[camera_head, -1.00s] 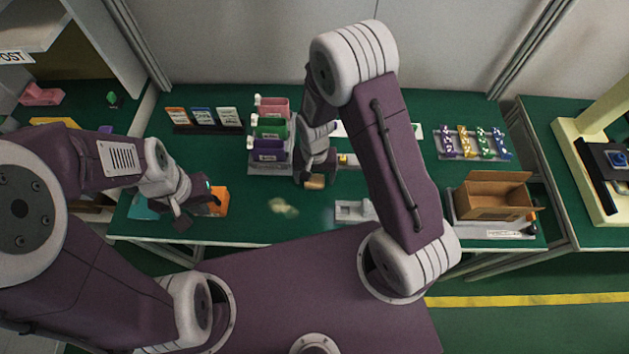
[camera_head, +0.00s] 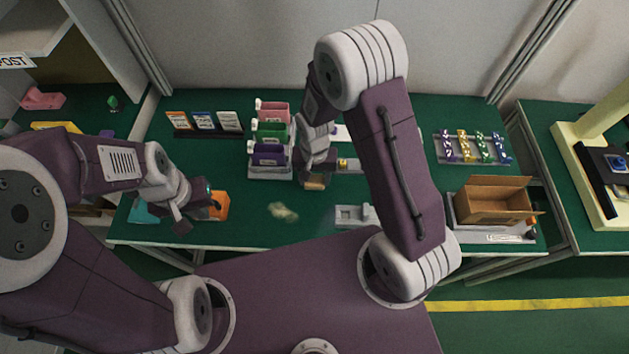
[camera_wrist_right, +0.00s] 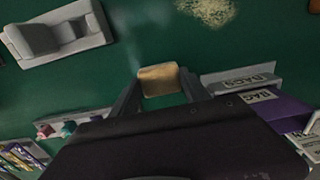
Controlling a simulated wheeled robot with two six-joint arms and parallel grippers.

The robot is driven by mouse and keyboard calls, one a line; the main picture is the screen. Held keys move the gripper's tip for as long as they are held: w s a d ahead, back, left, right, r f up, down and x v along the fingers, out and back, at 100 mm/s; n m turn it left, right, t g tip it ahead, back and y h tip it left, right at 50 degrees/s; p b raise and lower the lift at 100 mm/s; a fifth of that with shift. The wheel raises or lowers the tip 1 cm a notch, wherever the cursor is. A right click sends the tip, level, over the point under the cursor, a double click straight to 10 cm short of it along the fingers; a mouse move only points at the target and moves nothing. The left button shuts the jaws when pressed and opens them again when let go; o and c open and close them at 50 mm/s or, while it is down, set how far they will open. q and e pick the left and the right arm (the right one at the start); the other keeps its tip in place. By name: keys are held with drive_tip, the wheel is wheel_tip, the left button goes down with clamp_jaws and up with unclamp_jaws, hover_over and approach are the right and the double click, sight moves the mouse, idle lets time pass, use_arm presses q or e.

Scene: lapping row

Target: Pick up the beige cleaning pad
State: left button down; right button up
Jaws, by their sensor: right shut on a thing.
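The beige cleaning pad (camera_wrist_right: 160,80) is a small tan block between the fingertips of my right gripper (camera_wrist_right: 161,88) in the right wrist view. The gripper is shut on it. In the head view the pad (camera_head: 314,184) shows at the lower end of my right gripper (camera_head: 313,178), over the middle of the green bench. I cannot tell whether it touches the bench. My left gripper (camera_head: 194,216) is at the left front of the bench beside an orange box (camera_head: 220,206). Its jaws are too unclear to read.
A pale crumbly patch (camera_head: 284,212) lies on the bench in front of my right gripper. Pink, green and purple bins (camera_head: 270,153) stand left of it. A grey fixture (camera_head: 354,216) and an open cardboard box (camera_head: 493,203) are to the right.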

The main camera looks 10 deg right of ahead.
drive_tip(key=s+a+r, duration=0.3)
drive_tip(key=s+r, duration=0.5)
drive_tip(key=s, duration=0.3)
drive_tip(key=shift+s+r+p, duration=0.15)
drive_tip(key=shift+r+p, duration=0.05)
drive_tip(key=shift+p, duration=0.1)
